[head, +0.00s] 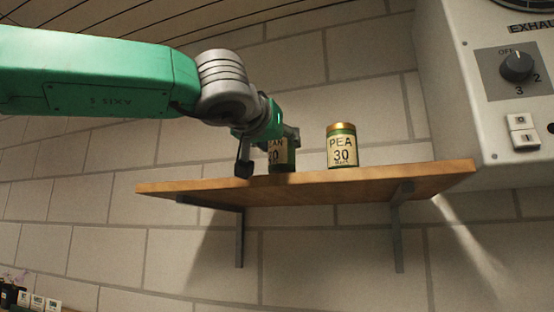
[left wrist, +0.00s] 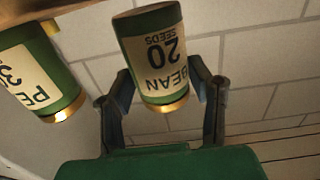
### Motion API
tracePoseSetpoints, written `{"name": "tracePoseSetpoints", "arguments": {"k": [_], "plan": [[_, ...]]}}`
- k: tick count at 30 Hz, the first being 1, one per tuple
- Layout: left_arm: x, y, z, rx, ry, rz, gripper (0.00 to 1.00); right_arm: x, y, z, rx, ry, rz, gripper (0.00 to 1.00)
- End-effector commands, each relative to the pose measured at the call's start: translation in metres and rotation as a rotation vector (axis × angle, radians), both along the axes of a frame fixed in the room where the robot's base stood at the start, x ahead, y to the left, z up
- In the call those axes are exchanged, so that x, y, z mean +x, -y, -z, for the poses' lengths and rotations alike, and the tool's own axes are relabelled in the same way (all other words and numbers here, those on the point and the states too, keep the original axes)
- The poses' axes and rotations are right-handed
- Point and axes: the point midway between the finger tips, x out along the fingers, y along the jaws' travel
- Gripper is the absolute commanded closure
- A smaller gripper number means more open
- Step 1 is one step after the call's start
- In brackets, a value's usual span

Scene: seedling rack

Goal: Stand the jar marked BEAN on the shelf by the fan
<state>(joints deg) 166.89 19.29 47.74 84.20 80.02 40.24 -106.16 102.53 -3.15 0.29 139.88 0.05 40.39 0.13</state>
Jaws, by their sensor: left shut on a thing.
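The jar marked BEAN (left wrist: 160,55) is green with a cream label reading BEAN SEEDS 20 and a gold lid. It shows upside down in the left wrist view, between the two fingers of my left gripper (left wrist: 163,95), which is shut on it. In the head view the BEAN jar (head: 283,156) is partly hidden by my left gripper (head: 268,153). It is upright at the wooden shelf (head: 330,183); whether its base touches the board I cannot tell. The fan unit marked EXHAUST (head: 470,100) is to the right, beside the shelf's right end. My right gripper is not in view.
A jar marked PEA 30 (head: 342,147) stands on the shelf just right of the BEAN jar, with a gap between them. The shelf is bare right of the PEA jar. Metal brackets (head: 240,238) hold it to the block wall. Small labelled pots (head: 38,301) sit at bottom left.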

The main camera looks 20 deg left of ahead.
Motion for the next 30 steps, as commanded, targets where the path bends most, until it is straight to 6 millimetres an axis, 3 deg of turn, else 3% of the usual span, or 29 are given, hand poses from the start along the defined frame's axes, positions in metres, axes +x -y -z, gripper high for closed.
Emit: {"name": "tracePoseSetpoints", "arguments": {"k": [3,14,15,16,17,27,30], "plan": [[-0.002,-0.003,0.015,-0.002,0.002,0.001,0.85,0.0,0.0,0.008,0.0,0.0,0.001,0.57],[-0.002,-0.007,0.017,-0.005,0.003,0.001,0.85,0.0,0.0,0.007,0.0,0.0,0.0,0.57],[-0.001,-0.007,0.018,-0.005,0.002,0.001,0.47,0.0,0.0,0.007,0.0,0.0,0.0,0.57],[-0.001,-0.007,0.018,-0.005,0.002,0.0,0.36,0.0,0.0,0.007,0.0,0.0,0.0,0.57],[-0.001,-0.006,0.018,-0.004,0.002,0.0,0.33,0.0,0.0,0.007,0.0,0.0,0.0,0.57],[-0.002,-0.002,0.014,-0.003,0.003,0.0,0.33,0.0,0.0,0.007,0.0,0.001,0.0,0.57],[-0.012,-0.003,0.015,-0.004,0.004,0.002,0.33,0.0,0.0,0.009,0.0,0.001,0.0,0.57]]}}
